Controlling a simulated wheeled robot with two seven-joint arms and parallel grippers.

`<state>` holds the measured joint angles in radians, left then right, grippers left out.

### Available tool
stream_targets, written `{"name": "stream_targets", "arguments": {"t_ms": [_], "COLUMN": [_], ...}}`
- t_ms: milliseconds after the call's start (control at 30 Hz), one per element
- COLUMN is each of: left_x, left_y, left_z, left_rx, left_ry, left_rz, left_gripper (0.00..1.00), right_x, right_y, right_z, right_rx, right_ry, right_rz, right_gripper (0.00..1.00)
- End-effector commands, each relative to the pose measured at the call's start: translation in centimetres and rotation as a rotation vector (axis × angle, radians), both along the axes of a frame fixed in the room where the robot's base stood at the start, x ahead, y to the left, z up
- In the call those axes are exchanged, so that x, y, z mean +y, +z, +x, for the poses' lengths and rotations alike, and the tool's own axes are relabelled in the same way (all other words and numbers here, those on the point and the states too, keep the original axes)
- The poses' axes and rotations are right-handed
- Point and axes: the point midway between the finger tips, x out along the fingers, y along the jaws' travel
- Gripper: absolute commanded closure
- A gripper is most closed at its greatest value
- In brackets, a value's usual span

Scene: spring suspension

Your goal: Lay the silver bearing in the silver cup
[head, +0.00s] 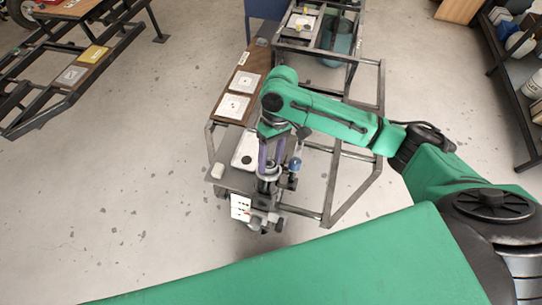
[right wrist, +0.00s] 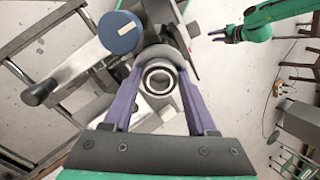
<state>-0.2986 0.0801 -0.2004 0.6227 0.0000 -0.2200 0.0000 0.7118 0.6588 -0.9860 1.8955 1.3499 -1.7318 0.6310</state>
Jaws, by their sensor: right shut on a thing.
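My right gripper (head: 269,170) points down over the fixture at the near end of the metal frame. In the right wrist view its two purple fingers (right wrist: 160,82) are closed on the silver bearing (right wrist: 159,79), a ring with a dark centre. A grey-silver rounded body, which seems to be the silver cup (right wrist: 158,55), shows just behind the bearing. I cannot tell whether the bearing touches it or lies in it. The left gripper (right wrist: 217,36) shows small and dark at the upper right of the right wrist view; its opening is unclear.
A blue round cap (right wrist: 118,33) stands close beside the bearing. A brown board with white marked plates (head: 233,106) lies behind the fixture. The metal frame's rails (head: 343,190) run to the right. A shelf (head: 510,95) stands far right. The floor to the left is open.

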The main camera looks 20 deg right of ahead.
Motion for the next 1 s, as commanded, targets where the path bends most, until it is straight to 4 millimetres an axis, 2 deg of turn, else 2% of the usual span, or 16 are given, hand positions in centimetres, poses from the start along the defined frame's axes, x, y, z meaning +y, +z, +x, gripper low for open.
{"name": "stream_targets", "arguments": {"t_ms": [67, 100, 167, 800, 933, 1000], "left_x": [0.0, 0.0, 0.0, 0.0, 0.0, 0.0], "left_y": [-0.1, -0.1, -0.1, -0.2, -0.4, -0.6], "left_z": [-0.1, -0.1, -0.1, -0.3, -0.3, -0.3], "left_rx": [0.001, 0.001, 0.002, 0.005, 0.005, 0.005], "left_ry": [0.000, 0.000, 0.000, 0.000, 0.001, 0.001], "left_rz": [0.000, 0.000, 0.000, 0.001, 0.000, 0.000], "left_gripper": [0.62, 0.62, 0.62, 0.62, 0.62, 0.62], "right_x": [0.0, 0.0, 0.0, 0.3, 0.1, -0.3], "right_y": [-0.5, -0.5, -0.5, -0.5, 0.4, 1.4], "right_z": [-0.3, -0.3, -0.3, -0.5, -0.1, 0.4], "right_rx": [0.009, 0.010, 0.011, 0.015, 0.012, 0.008], "right_ry": [0.002, 0.002, 0.002, 0.007, 0.004, 0.003], "right_rz": [-0.002, -0.002, -0.002, 0.007, 0.006, 0.005], "right_gripper": [1.00, 0.31, 0.08, 0.07, 0.07, 0.07]}}
